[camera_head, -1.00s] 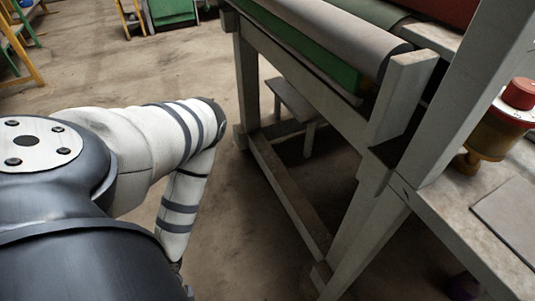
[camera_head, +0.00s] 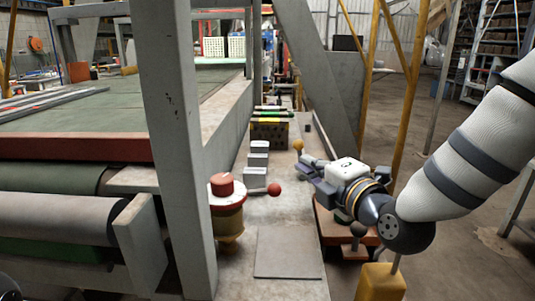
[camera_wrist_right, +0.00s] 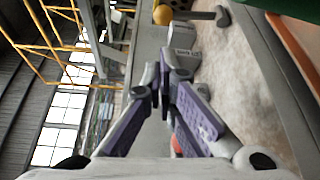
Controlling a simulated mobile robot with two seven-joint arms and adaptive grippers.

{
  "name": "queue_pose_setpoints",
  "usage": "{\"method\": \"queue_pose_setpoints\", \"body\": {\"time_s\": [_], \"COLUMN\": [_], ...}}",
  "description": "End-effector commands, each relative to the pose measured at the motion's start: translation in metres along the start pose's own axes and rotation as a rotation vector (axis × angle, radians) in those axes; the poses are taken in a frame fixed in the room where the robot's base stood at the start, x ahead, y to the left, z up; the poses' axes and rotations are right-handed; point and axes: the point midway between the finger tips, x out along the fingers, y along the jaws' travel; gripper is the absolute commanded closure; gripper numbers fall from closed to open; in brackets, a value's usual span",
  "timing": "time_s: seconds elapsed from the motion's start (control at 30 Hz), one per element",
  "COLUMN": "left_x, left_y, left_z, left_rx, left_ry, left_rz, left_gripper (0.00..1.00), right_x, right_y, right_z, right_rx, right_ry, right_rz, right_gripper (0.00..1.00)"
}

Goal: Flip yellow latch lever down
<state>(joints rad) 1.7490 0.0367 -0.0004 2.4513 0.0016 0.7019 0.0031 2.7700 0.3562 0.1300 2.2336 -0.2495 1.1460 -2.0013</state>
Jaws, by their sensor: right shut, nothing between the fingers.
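A lever with a yellow ball knob (camera_head: 298,145) stands on the grey bench, just beyond my right gripper in the head view. In the right wrist view the yellow knob (camera_wrist_right: 162,15) is near the top, at the end of a short grey rod (camera_wrist_right: 198,15). My right gripper (camera_head: 304,166) reaches in from the right over the bench edge. Its purple-padded fingers (camera_wrist_right: 165,80) are shut and empty. The knob appears ahead of the fingertips and apart from them. The rod is mostly hidden in the head view. My left gripper is out of view.
A thick grey post (camera_head: 178,140) rises at left. A flat plate (camera_head: 288,252) lies in front.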

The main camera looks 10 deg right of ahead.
Motion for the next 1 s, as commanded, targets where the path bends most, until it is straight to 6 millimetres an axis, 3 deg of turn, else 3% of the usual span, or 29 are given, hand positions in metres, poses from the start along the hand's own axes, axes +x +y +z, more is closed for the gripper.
{"method": "queue_pose_setpoints", "body": {"time_s": [0.27,0.7,1.0], "left_x": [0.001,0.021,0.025], "left_y": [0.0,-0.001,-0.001], "left_z": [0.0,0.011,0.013], "left_rx": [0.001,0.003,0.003], "left_ry": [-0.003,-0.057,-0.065], "left_rz": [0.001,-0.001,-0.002], "left_gripper": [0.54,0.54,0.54], "right_x": [0.003,0.081,0.101], "right_y": [-0.001,-0.004,0.0], "right_z": [0.0,0.0,0.001], "right_rx": [-0.002,-0.002,-0.004], "right_ry": [0.0,-0.001,-0.001], "right_rz": [0.001,-0.002,0.002], "right_gripper": [1.0,1.0,1.0]}}
